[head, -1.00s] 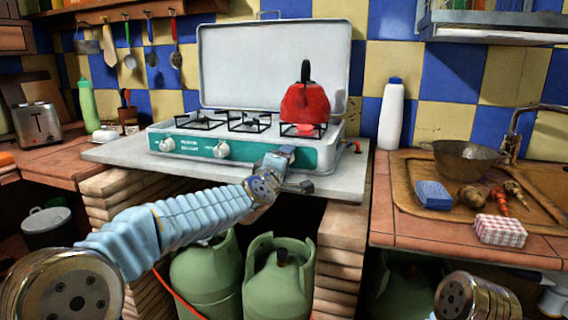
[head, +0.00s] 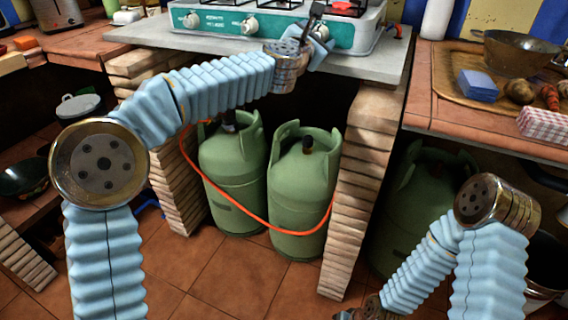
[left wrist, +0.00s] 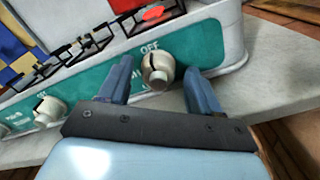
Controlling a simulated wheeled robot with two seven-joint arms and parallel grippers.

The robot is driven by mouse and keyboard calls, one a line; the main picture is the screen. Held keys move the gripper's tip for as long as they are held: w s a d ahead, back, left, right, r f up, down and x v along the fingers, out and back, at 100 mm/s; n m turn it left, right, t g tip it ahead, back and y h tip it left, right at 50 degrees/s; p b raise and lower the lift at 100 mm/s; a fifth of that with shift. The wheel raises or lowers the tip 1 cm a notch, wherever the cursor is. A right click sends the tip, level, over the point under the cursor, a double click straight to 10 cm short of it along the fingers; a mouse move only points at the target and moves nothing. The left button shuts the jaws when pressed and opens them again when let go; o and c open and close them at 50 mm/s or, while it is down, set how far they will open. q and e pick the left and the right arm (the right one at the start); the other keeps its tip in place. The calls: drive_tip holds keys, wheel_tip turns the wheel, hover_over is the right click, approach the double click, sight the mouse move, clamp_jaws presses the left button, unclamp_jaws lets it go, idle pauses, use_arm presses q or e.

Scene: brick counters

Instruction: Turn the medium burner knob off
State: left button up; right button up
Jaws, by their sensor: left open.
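The stove's teal front panel (head: 220,24) carries white knobs. In the head view I see a left knob (head: 190,20) and a middle knob (head: 249,26); my left gripper (head: 320,28) covers the right part of the panel. In the left wrist view, a knob (left wrist: 157,70) with "OFF" printed above it sits between the two spread blue fingertips of the gripper (left wrist: 160,82), with gaps on both sides. Another knob (left wrist: 48,110) is farther left there. Which knob is the medium one cannot be read. My right arm runs down to the bottom edge, its gripper not clearly shown.
The stove stands on a grey slab (head: 150,38) over brick pillars. Green gas bottles (head: 303,195) and an orange hose are beneath. A brick counter (head: 450,115) with a wooden board, bowl and sponge (head: 478,85) is at the right. Tiled floor (head: 215,280) is open in front.

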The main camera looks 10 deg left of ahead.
use_arm(q)
drive_tip(key=n, duration=0.3)
drive_tip(key=shift+a+f+b, duration=0.1)
drive_tip(key=shift+f+b, duration=0.05)
drive_tip(key=shift+b, duration=0.15)
drive_tip(key=b+v, duration=0.4)
drive_tip(key=v, duration=1)
drive_tip(key=w+f+m+g, duration=0.1)
drive_tip(key=f+m, duration=0.2)
drive_tip(key=f, duration=0.6)
drive_tip(key=w+a+f+m+g+y+p, duration=0.1)
drive_tip(key=f+m+g, duration=0.1)
drive_tip(key=f, duration=0.8)
drive_tip(key=w+a+f+m+g+p, duration=0.1)
drive_tip(key=f+m, duration=0.3)
drive_tip(key=f, duration=0.5)
drive_tip(key=shift+w+f+g+y, duration=0.3)
drive_tip(key=shift+f+g, duration=0.1)
drive_tip(key=shift+g, duration=0.3)
